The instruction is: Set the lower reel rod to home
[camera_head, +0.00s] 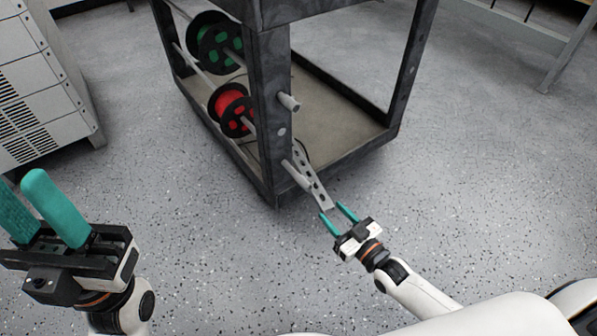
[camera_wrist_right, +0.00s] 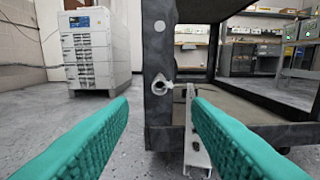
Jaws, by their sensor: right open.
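The lower reel rod (camera_head: 246,122) carries a red reel (camera_head: 231,106) in the dark cart frame and runs to the near corner post. A grey perforated plate (camera_head: 312,182) slants down and outward beside that post, low down. The plate also shows in the right wrist view (camera_wrist_right: 195,145), and a ring-shaped fitting (camera_wrist_right: 159,84) sits on the post. How the rod's end meets the plate is unclear. My right gripper (camera_head: 334,212) is open, its teal fingertips close to the plate's lower end; contact cannot be told. My left gripper (camera_head: 22,185) is open and empty at the lower left.
An upper rod with a green reel (camera_head: 220,43) lies above, its end (camera_head: 290,102) sticking out of the post (camera_head: 270,105). A white cabinet (camera_head: 40,80) stands at the left. The speckled floor around is clear.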

